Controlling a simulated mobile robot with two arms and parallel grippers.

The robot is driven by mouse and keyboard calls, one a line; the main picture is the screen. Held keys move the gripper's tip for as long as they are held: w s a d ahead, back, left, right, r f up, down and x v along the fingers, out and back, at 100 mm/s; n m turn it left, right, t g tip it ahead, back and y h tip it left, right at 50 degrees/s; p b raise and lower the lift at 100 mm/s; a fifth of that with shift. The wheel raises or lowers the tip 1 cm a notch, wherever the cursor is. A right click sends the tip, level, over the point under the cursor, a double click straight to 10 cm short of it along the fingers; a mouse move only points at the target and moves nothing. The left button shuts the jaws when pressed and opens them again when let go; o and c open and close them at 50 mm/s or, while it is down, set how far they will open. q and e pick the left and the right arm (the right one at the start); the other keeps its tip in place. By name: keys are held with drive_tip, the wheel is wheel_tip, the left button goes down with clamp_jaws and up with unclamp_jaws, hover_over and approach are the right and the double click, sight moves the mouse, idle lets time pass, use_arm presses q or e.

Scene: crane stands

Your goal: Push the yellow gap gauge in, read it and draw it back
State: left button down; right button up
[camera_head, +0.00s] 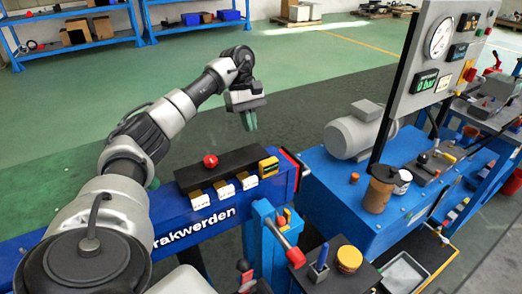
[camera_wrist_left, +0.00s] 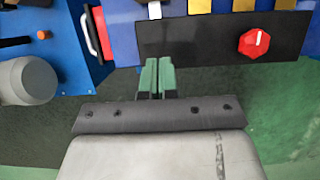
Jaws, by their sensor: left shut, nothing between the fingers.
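A yellow block with black bands (camera_head: 268,166), which looks like the gap gauge, sits at the right end of a black panel (camera_head: 228,165) on the blue beam. I cannot tell how far in it is. My left gripper (camera_head: 249,120) is shut and empty, its green fingertips together, on the far side of the panel and apart from the yellow block. In the left wrist view, the shut fingers (camera_wrist_left: 159,75) point at the panel's edge (camera_wrist_left: 205,45). My right gripper is not in view.
A red knob (camera_head: 210,161) stands on the panel, with several white labelled blocks (camera_head: 222,190) along its front. A grey motor (camera_head: 355,132) and a brown jar (camera_head: 379,189) stand on the blue bench at right.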

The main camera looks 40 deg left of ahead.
sight(259, 158)
use_arm(q)
drive_tip(key=x, duration=0.5)
drive_tip(key=shift+s+d+f+p, duration=0.15)
drive_tip(key=shift+p, duration=0.25)
drive_tip(key=d, duration=0.1)
drive_tip(key=d+p, duration=0.1)
drive_tip(key=d, duration=0.1)
drive_tip(key=shift+s, duration=0.4)
drive_tip(key=shift+d, duration=0.3)
